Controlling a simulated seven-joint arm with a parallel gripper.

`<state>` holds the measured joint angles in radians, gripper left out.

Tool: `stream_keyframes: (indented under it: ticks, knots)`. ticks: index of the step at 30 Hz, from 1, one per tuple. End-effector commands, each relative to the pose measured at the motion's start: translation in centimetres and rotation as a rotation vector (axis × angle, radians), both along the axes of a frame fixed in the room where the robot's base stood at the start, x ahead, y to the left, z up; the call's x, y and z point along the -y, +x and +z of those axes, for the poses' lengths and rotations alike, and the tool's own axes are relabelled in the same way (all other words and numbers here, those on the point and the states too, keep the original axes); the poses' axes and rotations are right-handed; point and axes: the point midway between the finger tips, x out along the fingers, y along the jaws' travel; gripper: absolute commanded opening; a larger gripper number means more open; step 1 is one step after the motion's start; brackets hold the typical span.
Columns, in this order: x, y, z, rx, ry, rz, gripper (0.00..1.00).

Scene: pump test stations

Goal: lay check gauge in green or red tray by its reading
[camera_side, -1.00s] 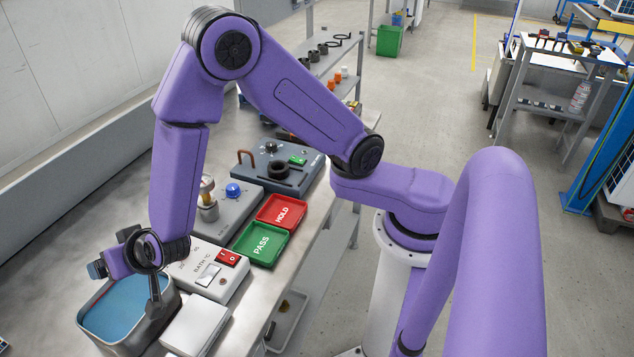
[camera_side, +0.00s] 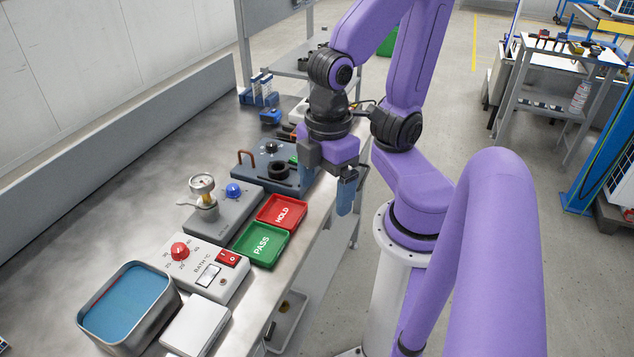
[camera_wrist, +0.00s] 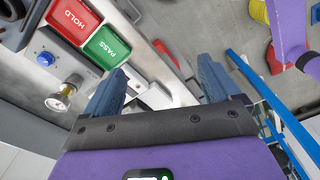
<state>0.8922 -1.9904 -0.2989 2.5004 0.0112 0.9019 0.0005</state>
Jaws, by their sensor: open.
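The check gauge (camera_side: 203,186), with a round dial on a brass and silver body, stands upright on a grey station with a blue knob. In the wrist view the gauge (camera_wrist: 64,96) is at the left; its reading is too small to tell. The red HOLD tray (camera_side: 270,219) and green PASS tray (camera_side: 246,242) lie side by side, both empty. Both also show in the wrist view, red (camera_wrist: 62,27) and green (camera_wrist: 94,57). My gripper (camera_side: 327,192) is open and empty, right of the gauge and behind the trays, near the bench's right edge. Its blue fingers (camera_wrist: 160,82) are apart.
A bath control box (camera_side: 200,268) with a red knob and switch stands in front of the trays. A water bath (camera_side: 165,305) and white block (camera_side: 196,327) are nearer. A dark blue station (camera_side: 262,180) with a copper loop stands behind. The bench's left side is clear.

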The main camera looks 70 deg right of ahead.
Motion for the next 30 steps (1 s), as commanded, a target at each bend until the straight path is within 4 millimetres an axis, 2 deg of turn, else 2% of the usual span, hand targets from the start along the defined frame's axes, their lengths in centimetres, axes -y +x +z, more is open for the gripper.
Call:
stream_keyframes:
  ticks: [3,13,17,20,30]
  knots:
    - [0.5,-0.1,0.1,0.004,-0.014,0.010,0.90]
    - [0.4,0.0,0.0,0.004,-0.012,0.008,0.90]
    - [0.2,0.8,0.0,0.014,-0.030,0.030,0.90]
    - [-0.2,2.6,-0.1,0.037,-0.072,0.081,0.90]
    - [-2.1,11.6,-0.4,0.114,-0.309,0.362,0.90]
